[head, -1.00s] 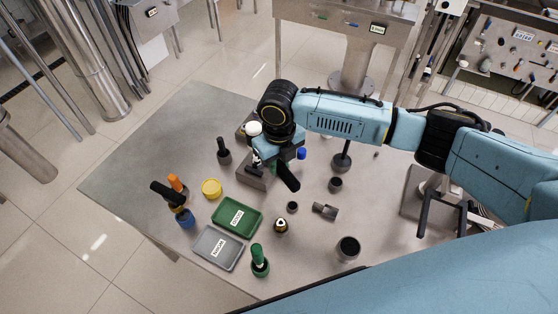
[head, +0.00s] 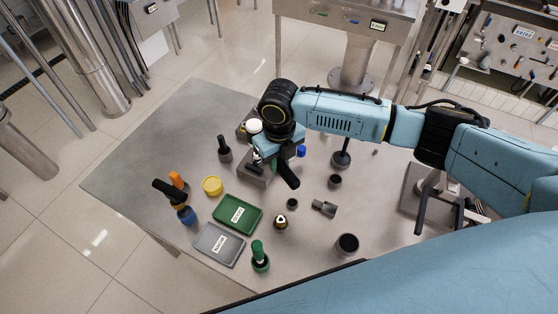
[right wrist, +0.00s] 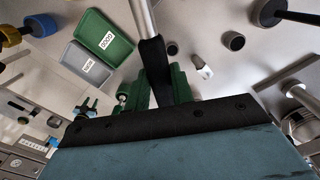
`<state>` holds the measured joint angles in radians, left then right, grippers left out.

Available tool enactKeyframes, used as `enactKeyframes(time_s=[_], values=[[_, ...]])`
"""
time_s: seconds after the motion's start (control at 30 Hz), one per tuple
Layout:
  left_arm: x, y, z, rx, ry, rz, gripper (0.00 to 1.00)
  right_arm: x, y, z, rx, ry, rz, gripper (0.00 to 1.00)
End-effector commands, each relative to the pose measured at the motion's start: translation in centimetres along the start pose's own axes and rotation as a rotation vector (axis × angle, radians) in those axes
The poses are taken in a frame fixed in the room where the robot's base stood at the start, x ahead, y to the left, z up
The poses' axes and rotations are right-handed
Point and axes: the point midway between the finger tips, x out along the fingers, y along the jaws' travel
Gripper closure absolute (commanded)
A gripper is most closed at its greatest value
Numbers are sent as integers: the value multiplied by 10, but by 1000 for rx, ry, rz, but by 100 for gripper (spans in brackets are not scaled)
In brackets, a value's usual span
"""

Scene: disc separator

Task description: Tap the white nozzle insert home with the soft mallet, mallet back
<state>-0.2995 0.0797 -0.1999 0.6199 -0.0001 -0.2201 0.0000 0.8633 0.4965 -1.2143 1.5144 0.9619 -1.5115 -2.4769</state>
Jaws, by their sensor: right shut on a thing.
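My right gripper (head: 270,160) is over the grey block (head: 250,178) at the middle of the table. In the right wrist view its green fingers (right wrist: 152,92) are shut on the black grip of a tool with a bright metal shaft (right wrist: 143,18), taken as the mallet. The shaft runs out of the top of that view, so its far end is hidden there. In the head view a black bar (head: 288,175) sticks out below the gripper. A white round piece (head: 253,126) shows beside my wrist; I cannot tell whether it is the nozzle insert or the mallet's head.
A green tray (head: 252,224) and a grey tray (head: 213,259) lie at the front left. Around them stand a yellow cap (head: 212,185), a green-handled tool (head: 259,256) and an orange-topped tool (head: 177,181). Dark cups (head: 347,245) stand at the right. The table's far left is clear.

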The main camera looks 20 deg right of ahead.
Motion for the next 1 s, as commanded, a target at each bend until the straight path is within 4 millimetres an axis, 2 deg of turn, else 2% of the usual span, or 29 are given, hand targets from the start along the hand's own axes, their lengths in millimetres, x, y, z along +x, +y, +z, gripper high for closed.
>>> enactKeyframes(time_s=[0.27, 0.37, 0.5, 0.53, 0.67, 0.87, 1.0], values=[[5, 0, 0, 0, 0, 0, 64, 6, 0, 0, 0, -1, 1, 100], [15, 0, 1, 0, 0, 0, 64, 22, 1, 0, -1, -1, 2, 100], [36, 1, 3, 0, 0, 0, 64, 56, 1, 0, -1, -1, 1, 100], [36, 1, 3, 0, 0, 0, 64, 57, 1, 0, -1, -2, 1, 100], [25, 1, 2, 0, 0, 0, 64, 44, 0, 0, -1, -3, 1, 100], [0, 0, 0, 0, 0, 0, 64, 16, 0, 1, -1, -4, 1, 100], [0, 0, 0, 0, 0, 0, 64, 3, 0, 1, -1, -3, 1, 100]])
